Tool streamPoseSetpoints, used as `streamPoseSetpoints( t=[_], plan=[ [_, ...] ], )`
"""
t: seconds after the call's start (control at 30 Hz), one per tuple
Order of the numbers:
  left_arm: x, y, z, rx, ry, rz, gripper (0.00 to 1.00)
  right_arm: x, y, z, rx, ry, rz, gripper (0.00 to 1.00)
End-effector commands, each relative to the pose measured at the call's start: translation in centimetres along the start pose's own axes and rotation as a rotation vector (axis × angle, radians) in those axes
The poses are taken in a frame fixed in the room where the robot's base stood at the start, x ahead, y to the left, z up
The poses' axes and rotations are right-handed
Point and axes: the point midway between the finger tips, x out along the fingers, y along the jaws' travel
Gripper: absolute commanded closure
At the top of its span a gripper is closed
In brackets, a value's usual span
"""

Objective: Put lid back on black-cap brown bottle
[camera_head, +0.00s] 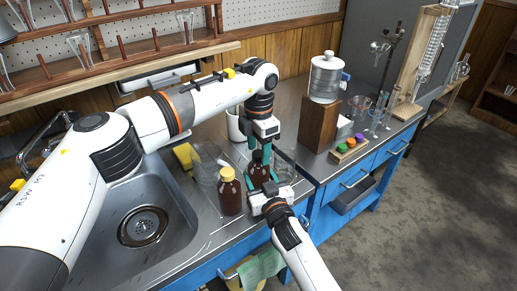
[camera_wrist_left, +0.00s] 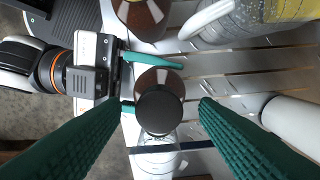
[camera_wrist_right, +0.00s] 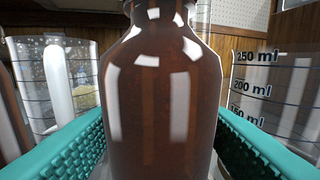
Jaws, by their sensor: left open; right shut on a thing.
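The black-cap brown bottle (camera_head: 259,172) stands upright at the counter's front, partly hidden by my grippers. My right gripper (camera_wrist_right: 160,130) is shut on its brown body (camera_wrist_right: 160,95), a finger on each side. In the left wrist view, the round black cap (camera_wrist_left: 160,110) shows from above over the bottle's shoulder (camera_wrist_left: 160,77); I cannot tell how firmly it sits. My left gripper (camera_wrist_left: 162,102) points down from above, open, with its fingers on either side of the cap and apart from it. The bottle's top is cut off in the right wrist view.
A yellow-cap brown bottle (camera_head: 230,192) stands just left of the held bottle. Clear glass beakers stand close by, one with ml marks (camera_wrist_right: 265,90). The sink (camera_head: 140,215) lies to the left. A wooden block with a water container (camera_head: 325,78) stands at right.

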Motion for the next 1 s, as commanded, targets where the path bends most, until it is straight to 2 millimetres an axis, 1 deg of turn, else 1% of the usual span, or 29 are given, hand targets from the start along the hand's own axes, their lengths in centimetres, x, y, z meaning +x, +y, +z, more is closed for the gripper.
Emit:
streamPoseSetpoints(
  t=[0.17, 0.3, 0.4, 0.5, 0.6, 0.7, 0.97, 1.0],
  plan=[
    [-3.2, -0.1, -0.1, 0.000, 0.003, -0.004, 0.44, 0.0, 0.0, -0.1, 0.000, 0.001, 0.000, 1.00],
    [-6.4, 0.0, -0.1, 0.000, 0.003, -0.003, 0.44, 0.0, 0.0, -0.1, 0.000, 0.001, 0.000, 1.00],
    [-8.3, 0.0, 0.0, -0.001, 0.002, -0.003, 0.44, 0.0, 0.0, -0.1, 0.000, 0.001, 0.000, 1.00],
    [-9.8, 0.0, -0.1, 0.000, 0.001, -0.002, 0.44, 0.0, 0.0, -0.1, 0.000, 0.001, 0.000, 1.00],
    [-10.8, 0.0, 0.0, 0.001, 0.000, -0.001, 0.44, 0.0, 0.0, -0.1, 0.000, 0.001, 0.000, 1.00],
    [-11.3, 0.0, 0.0, 0.000, 0.000, -0.001, 0.44, 0.0, 0.0, -0.1, 0.000, 0.001, 0.000, 1.00],
    [-11.4, 0.0, 0.0, 0.000, 0.000, 0.000, 0.44, 0.0, 0.0, -0.1, 0.000, 0.001, 0.000, 1.00],
    [-11.4, 0.0, 0.0, 0.000, 0.000, 0.000, 0.44, 0.0, 0.0, -0.1, 0.000, 0.001, 0.000, 0.44]
  ],
)
